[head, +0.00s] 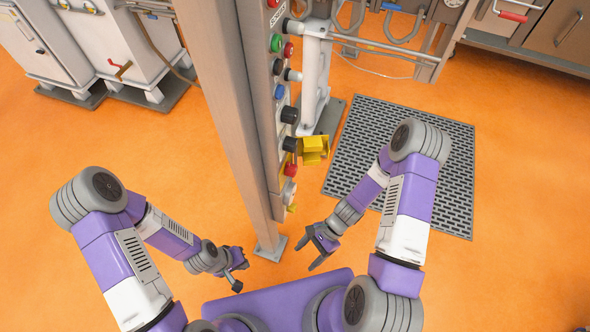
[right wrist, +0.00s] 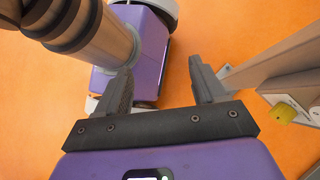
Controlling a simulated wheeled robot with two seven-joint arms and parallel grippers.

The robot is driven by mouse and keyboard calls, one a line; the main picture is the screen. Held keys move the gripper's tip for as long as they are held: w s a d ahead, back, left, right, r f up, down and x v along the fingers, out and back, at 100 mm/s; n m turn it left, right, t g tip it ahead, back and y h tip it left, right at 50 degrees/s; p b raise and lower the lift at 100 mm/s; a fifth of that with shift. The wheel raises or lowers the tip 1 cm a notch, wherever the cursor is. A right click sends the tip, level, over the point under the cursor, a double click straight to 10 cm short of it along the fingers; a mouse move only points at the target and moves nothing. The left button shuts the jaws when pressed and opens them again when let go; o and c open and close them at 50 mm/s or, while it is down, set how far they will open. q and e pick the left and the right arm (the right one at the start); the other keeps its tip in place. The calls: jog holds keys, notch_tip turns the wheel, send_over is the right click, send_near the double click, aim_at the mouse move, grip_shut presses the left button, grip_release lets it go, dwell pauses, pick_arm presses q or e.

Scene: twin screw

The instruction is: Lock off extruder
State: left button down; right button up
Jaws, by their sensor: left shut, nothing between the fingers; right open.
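The extruder's control panel (head: 283,110) stands on a tall post in the head view, with red, green, blue and black buttons and knobs down its side. Near its bottom are a red knob (head: 291,169) and a small yellow part (head: 292,208). A yellow part also shows at the right edge of the right wrist view (right wrist: 284,113). My left gripper (head: 238,280) is shut and empty, low and left of the post. My right gripper (head: 314,257) is open and empty, low and right of the post, apart from the panel. The right wrist view shows its spread fingers (right wrist: 160,88).
The post (head: 228,100) stands between my arms on a base plate (head: 270,247). A yellow box-like part (head: 314,148) sits behind the panel. A dark floor grate (head: 352,150) lies to the right. White cabinets (head: 110,45) stand back left. The orange floor is otherwise mostly clear.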

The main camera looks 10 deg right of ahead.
jog(key=w+r+m+t+y, duration=0.3)
jog(key=w+r+m+y, duration=0.1)
jog(key=w+m, duration=0.25)
jog(key=m+t+y, duration=0.3)
jog(key=m+t, duration=0.7)
jog(key=m, duration=0.1)
send_near(291, 170)
notch_tip(291, 170, down, 2)
jog(key=x, duration=0.8)
jog(key=shift+w+d, duration=0.2)
jog(key=shift+w, duration=0.15)
jog(key=c, duration=1.1)
jog(key=shift+o, duration=0.2)
